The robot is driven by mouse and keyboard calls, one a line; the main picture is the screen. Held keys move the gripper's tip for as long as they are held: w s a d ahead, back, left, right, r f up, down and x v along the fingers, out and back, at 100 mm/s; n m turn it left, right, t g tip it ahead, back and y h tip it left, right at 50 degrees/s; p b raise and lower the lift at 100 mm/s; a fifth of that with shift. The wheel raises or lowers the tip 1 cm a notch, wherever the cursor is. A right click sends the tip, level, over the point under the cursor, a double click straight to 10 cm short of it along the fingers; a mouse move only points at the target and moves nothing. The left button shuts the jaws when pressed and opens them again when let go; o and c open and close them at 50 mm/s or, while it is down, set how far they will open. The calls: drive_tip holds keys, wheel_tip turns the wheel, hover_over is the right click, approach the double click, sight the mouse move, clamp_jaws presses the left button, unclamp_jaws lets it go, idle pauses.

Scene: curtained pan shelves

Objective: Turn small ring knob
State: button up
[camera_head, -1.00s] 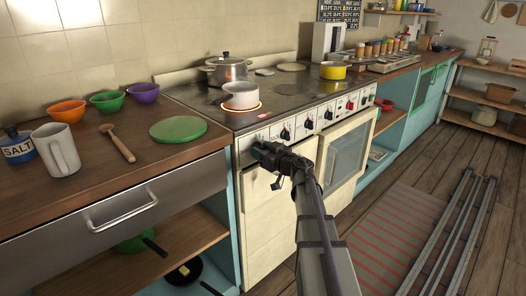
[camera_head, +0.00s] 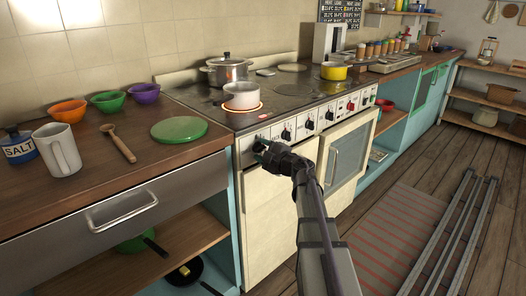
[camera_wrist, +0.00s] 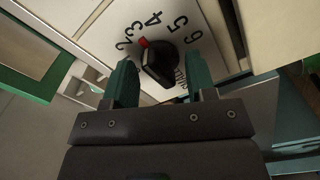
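The stove's control panel (camera_head: 246,147) carries a row of knobs. In the wrist view a black knob (camera_wrist: 160,66) with a red pointer sits on a white dial plate with numbers from 2 to 6. The pointer is near 3 and 4. My gripper (camera_head: 260,146) is at the panel's left end. In the wrist view its two green fingers (camera_wrist: 160,77) stand apart, one on each side of the knob. I see no clear grip on it.
A white pot (camera_head: 241,97) stands on a ring with a glowing orange edge. A steel pot (camera_head: 227,70) and a yellow pot (camera_head: 333,71) are also on the stove. The oven door (camera_head: 346,160) is right of my arm. A drawer handle (camera_head: 122,211) juts out at left.

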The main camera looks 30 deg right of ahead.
drive_tip(key=shift+o, duration=0.6)
drive_tip(key=shift+s, duration=0.1)
drive_tip(key=shift+v, duration=0.9)
drive_tip(key=shift+s, duration=0.15)
drive_tip(key=v, duration=0.5)
drive_tip(key=shift+s+d, duration=0.15)
drive_tip(key=shift+s, duration=0.2)
